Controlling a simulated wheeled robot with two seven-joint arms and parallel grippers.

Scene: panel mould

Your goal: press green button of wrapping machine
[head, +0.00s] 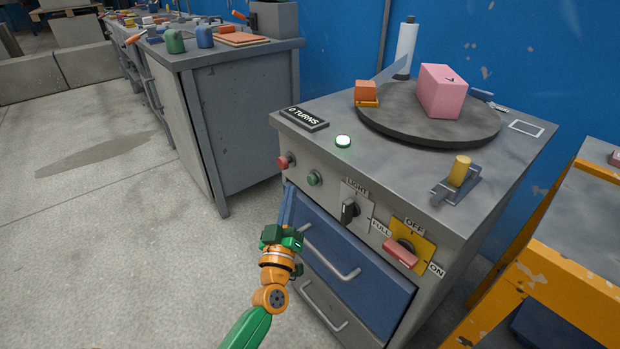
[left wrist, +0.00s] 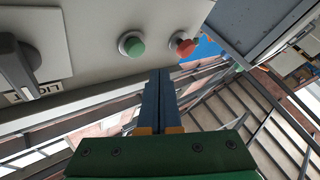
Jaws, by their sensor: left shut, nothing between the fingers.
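The wrapping machine (head: 330,155) is a grey cabinet with a dark turntable (head: 430,130) on top that carries a pink block (head: 441,91). Its green button (head: 313,178) is on the front panel beside a red button (head: 286,160). The left wrist view also shows the green button (left wrist: 133,45) and the red button (left wrist: 182,44). My left gripper (head: 288,196) is shut and empty, in front of the panel and below the buttons. In the left wrist view its blue fingers (left wrist: 160,76) point toward the panel, just below and between the buttons. My right gripper is not in view.
A dark LIGHT knob (head: 349,210) and a red-handled switch (head: 402,252) sit right of the green button. A display reads 0 TURNS (head: 304,118), beside a glowing lamp (head: 343,142). Open floor (head: 100,230) lies left.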

